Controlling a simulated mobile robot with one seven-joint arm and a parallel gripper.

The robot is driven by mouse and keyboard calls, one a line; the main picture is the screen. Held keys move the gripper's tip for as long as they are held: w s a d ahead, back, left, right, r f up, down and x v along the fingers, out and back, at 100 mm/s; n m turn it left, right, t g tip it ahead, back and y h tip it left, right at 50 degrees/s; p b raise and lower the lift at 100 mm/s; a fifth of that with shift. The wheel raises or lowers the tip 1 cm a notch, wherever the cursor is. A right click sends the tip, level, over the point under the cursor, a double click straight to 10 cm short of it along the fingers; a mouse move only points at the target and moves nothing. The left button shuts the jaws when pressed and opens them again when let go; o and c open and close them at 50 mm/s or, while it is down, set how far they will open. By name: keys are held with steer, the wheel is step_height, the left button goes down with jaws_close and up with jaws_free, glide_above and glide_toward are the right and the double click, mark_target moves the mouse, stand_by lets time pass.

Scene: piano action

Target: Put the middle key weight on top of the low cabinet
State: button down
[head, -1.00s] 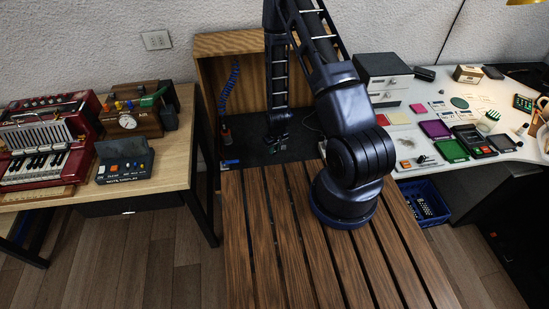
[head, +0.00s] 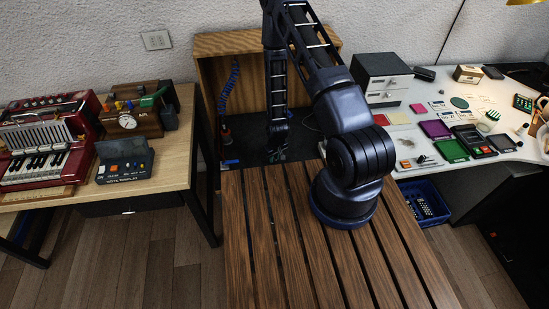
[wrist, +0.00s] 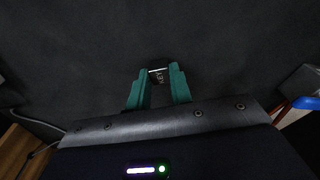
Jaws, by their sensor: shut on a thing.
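My gripper (head: 277,154) hangs straight down over the black surface inside the wood-sided bay at the back. In the wrist view its green fingers (wrist: 160,80) are shut on a small dark key weight (wrist: 159,77) with pale lettering and a bright silvery edge. The key weight is too small to make out in the head view. Black surface fills the wrist view beyond the fingertips; I cannot tell whether the weight touches it. No other key weight can be made out. I cannot tell for sure which piece of furniture is the low cabinet.
A slatted wooden top (head: 290,240) lies in front of the bay, mostly clear. The bay's wooden wall (head: 208,90) and a blue coiled cord (head: 230,85) stand left of my gripper. A grey drawer unit (head: 384,78) and a blue crate (head: 424,203) are right.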

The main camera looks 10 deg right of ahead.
steer(key=shift+f, duration=0.2)
steer(key=c, duration=1.3)
jaws_free()
steer(key=shift+o, duration=0.2)
